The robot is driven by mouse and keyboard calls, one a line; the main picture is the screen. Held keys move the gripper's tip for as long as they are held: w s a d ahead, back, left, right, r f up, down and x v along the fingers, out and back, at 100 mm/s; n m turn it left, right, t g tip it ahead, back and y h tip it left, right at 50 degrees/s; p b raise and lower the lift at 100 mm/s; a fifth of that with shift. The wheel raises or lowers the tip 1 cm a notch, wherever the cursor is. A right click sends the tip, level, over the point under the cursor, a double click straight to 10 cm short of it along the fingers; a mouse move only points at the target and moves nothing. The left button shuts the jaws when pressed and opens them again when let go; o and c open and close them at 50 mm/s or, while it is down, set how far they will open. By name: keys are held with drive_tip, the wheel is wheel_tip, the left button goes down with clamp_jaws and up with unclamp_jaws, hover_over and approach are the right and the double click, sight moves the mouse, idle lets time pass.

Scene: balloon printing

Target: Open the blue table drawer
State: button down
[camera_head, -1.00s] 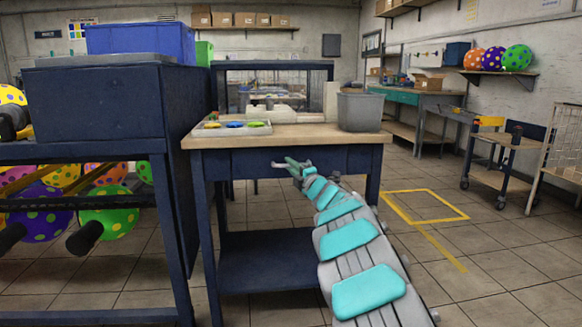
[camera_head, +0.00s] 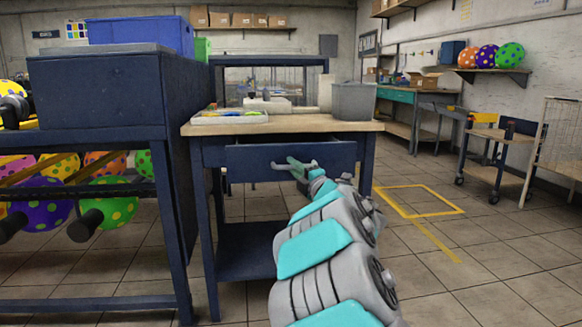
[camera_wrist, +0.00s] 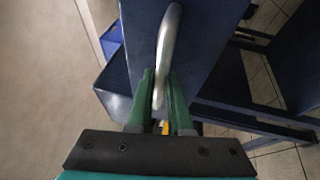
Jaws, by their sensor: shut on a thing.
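The blue table drawer (camera_head: 258,162) is in the middle of the head view, under the wooden tabletop (camera_head: 330,125). It stands part way out, with a dark gap showing above its front. My gripper (camera_head: 292,163) is at the drawer front. In the wrist view, the two green fingers of my gripper (camera_wrist: 160,98) are shut on the silver bar handle (camera_wrist: 171,38), one on each side of it. The drawer front (camera_wrist: 205,50) is the blue panel behind the handle. The drawer's inside is hidden in both views.
A grey bin (camera_head: 354,101) and a shallow tray (camera_head: 229,117) stand on the tabletop. A blue rack (camera_head: 100,95) with polka-dot balloons (camera_head: 106,205) stands close on the left.

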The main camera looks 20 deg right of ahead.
drive_tip(key=s+a, duration=0.1)
drive_tip(key=s, duration=0.5)
drive_tip(key=shift+s+a+b, duration=0.3)
drive_tip(key=shift+s+a, duration=0.1)
drive_tip(key=shift+f, duration=0.1)
drive_tip(key=c, duration=1.1)
unclamp_jaws()
drive_tip(key=shift+s, duration=0.1)
drive_tip(key=shift+v, duration=3.8)
drive_tip(key=shift+p, duration=0.3)
